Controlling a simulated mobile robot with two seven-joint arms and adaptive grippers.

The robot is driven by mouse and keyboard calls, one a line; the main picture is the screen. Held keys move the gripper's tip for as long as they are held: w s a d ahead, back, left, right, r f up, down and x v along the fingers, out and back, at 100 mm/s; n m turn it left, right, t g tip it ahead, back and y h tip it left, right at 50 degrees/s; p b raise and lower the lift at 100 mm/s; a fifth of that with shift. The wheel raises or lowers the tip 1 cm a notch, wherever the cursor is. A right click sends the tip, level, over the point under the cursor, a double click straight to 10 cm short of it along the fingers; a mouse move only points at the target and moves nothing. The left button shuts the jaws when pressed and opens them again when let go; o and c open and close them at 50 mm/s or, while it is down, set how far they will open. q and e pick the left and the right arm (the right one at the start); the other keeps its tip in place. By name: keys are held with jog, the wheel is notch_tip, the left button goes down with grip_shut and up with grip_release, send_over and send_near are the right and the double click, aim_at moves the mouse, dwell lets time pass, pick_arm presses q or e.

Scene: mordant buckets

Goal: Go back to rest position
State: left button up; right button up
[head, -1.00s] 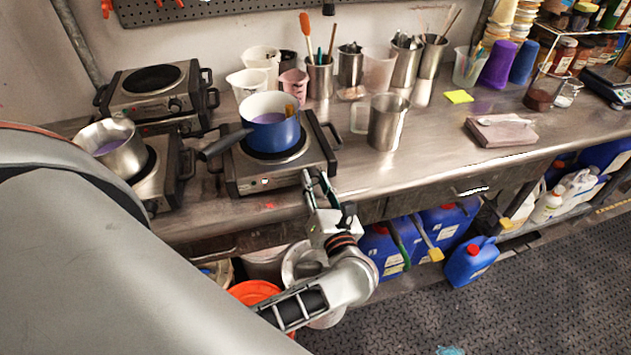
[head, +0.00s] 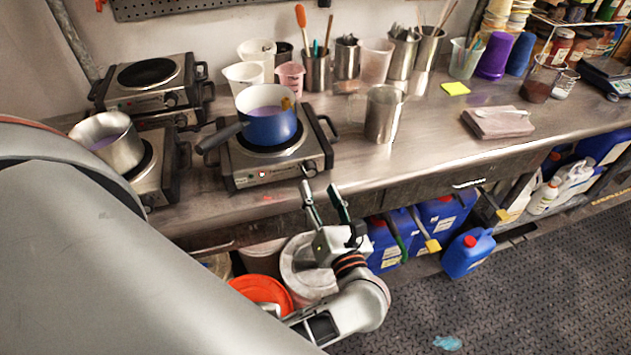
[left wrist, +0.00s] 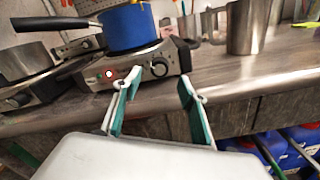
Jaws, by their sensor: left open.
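My left gripper (head: 324,204) is open and empty in the head view. It is in front of the counter's front edge, below and a little right of the front hot plate (head: 270,172). Its two fingers also show apart in the left wrist view (left wrist: 160,105), with nothing between them. A blue pot (head: 270,128) with purple liquid stands on that hot plate, its dark handle pointing left. The pot's lower part shows in the left wrist view (left wrist: 127,26). The hot plate's red light is lit. My right gripper is not in view.
A steel pot (head: 118,150) sits on the left hot plate. A steel pitcher (head: 383,115) stands right of the blue pot. Below the counter (head: 430,150) are blue canisters (head: 468,254), an orange bucket (head: 262,290) and a whitish bucket (head: 305,275). The dark floor at right is mostly clear.

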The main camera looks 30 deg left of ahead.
pick_arm(q)
jog(key=shift+s+d, duration=0.45)
jog(key=shift+d, duration=0.05)
jog(key=w+d+r+m+t+h, duration=0.1)
jog(key=d+r+m+t+h, duration=0.3)
jog(key=m, duration=0.7)
jog(key=d+r+m+t+h, duration=0.1)
jog(key=d+m+t+h, duration=0.2)
jog(key=m+t+h, duration=0.55)
jog(key=s+d+f+m+g+h, duration=0.1)
jog(key=s+f+m+g+h, duration=0.1)
jog(key=f+m, duration=0.7)
jog(key=s+d+f+m+g+h, duration=0.2)
jog(key=f+m+g, duration=0.5)
jog(key=m, duration=0.5)
jog(key=shift+s+d+f+h, duration=0.3)
jog(key=shift+s+f+h, duration=0.15)
jog(key=shift+f+h, duration=0.5)
jog(key=s+a+f+m+g, duration=0.1)
jog(key=s+a+f, duration=0.1)
jog(key=f, duration=0.1)
jog(key=s+a+f+m+g+y, duration=0.1)
jog(key=s+a+f+m+g, duration=0.1)
jog(key=f, duration=0.1)
jog(key=s+a+f+m+g+y, duration=0.1)
jog(key=s+a+f, duration=0.1)
jog(key=f, duration=0.2)
jog(key=shift+s+m, duration=0.2)
jog(key=shift+m, duration=0.15)
jog(key=shift+c, duration=0.4)
